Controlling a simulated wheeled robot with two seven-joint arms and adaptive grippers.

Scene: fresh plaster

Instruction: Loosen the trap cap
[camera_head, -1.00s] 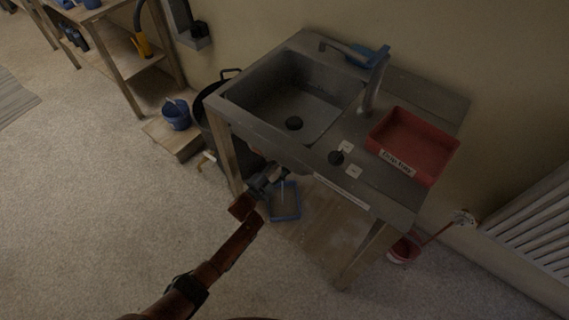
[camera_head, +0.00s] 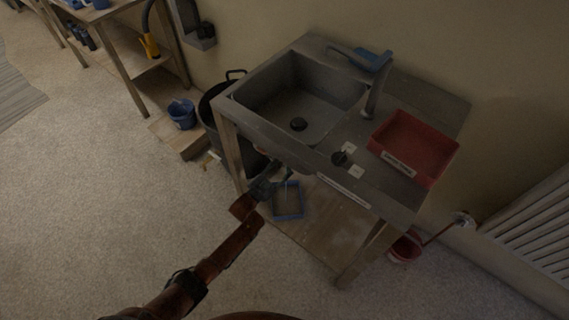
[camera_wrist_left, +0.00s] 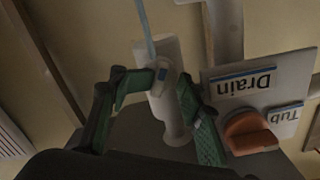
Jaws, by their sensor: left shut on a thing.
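My left gripper (camera_head: 274,182) reaches under the front edge of the sink bench (camera_head: 310,165). In the left wrist view, the green fingers of this gripper (camera_wrist_left: 160,92) are shut on a pale, rounded plumbing part with a small blue mark, the trap cap (camera_wrist_left: 163,98). One finger lies on each side of it. How far the cap is turned cannot be told. In the head view the cap is hidden by the gripper and bench. My right gripper is not in view.
Beside the cap are an orange knob (camera_wrist_left: 247,132) and a "Drain" label (camera_wrist_left: 245,86). A blue tray (camera_head: 288,201) sits on the bench's lower shelf. A red tray (camera_head: 447,150) stands on top. A black bin (camera_head: 212,102) stands left of the bench. The floor in front is clear.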

